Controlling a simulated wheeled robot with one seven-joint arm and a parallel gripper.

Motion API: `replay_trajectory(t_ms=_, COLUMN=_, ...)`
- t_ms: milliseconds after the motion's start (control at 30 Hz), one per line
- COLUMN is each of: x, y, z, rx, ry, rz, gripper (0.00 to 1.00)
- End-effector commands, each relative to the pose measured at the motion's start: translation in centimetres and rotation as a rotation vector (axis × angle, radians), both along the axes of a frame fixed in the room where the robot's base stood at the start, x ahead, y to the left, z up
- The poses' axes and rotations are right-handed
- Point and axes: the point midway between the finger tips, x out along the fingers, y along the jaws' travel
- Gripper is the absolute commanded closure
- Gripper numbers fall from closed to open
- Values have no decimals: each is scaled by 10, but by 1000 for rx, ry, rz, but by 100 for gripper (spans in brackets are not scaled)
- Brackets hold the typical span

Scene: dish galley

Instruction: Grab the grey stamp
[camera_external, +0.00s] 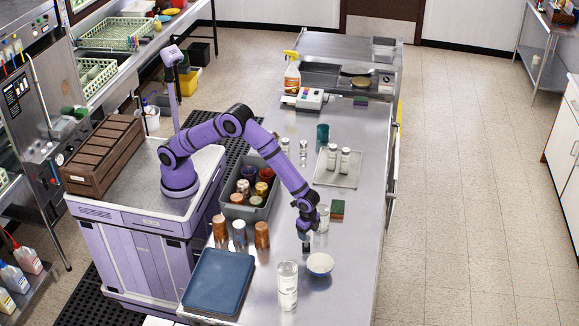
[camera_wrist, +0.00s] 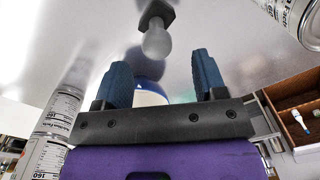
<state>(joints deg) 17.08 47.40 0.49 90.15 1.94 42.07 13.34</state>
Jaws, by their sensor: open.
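The grey stamp (camera_wrist: 156,38) shows in the wrist view, with a rounded pale grey handle and a dark square base. It lies ahead of the fingertips, roughly in line with the gap between them. My gripper (camera_wrist: 160,62) is open, its two blue fingers apart and nothing held between them. In the external view my gripper (camera_external: 305,237) points down, low over the steel counter (camera_external: 350,250). The stamp cannot be made out clearly there, as the gripper and a dark patch below it merge.
Another can (camera_external: 323,220) and a sponge (camera_external: 337,210) are just behind.

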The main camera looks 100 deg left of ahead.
Motion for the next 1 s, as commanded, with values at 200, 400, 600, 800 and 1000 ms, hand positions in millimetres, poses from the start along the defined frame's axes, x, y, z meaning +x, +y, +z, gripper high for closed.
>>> replay_trajectory(t_ms=200, x=0, y=1, z=-19, rx=0, ry=0, rz=0, gripper=35)
replay_trajectory(t_ms=400, x=-5, y=1, z=-39, rx=2, ry=3, rz=0, gripper=35)
replay_trajectory(t_ms=600, x=-6, y=2, z=-65, rx=2, ry=1, rz=0, gripper=35)
replay_trajectory(t_ms=800, x=-5, y=2, z=-68, rx=0, ry=-1, rz=0, gripper=35)
replay_trajectory(t_ms=1000, x=-5, y=2, z=-68, rx=0, ry=-1, rz=0, gripper=67)
